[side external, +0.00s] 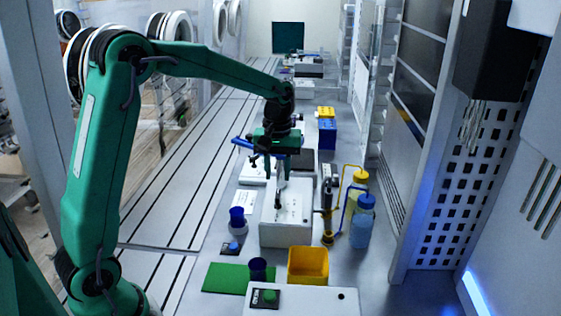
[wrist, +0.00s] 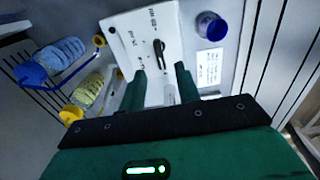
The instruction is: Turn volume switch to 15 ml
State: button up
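The volume switch is a dark lever on top of a white box (side external: 287,226). In the wrist view the switch (wrist: 159,50) sits on the white printed panel (wrist: 130,32), just beyond my fingertips. In the side view the switch (side external: 278,203) is small and stands below my gripper. My gripper (side external: 268,172) hangs above the box, pointing down. Its two green fingers (wrist: 160,72) are apart with nothing between them. The fingertips appear not to touch the switch. The printed marks are too small to read, so I cannot tell which volume the lever points at.
A blue-capped bottle (side external: 362,228) and a yellow-capped bottle (side external: 358,182) with tubing stand right of the box. A blue cup (side external: 237,214) stands left. A yellow bin (side external: 308,266) and green mat (side external: 222,277) lie in front. Blue and yellow racks (side external: 327,133) stand behind.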

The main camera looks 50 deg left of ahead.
aim_at(278, 193)
jog(key=shift+f, duration=2.95)
grip_shut()
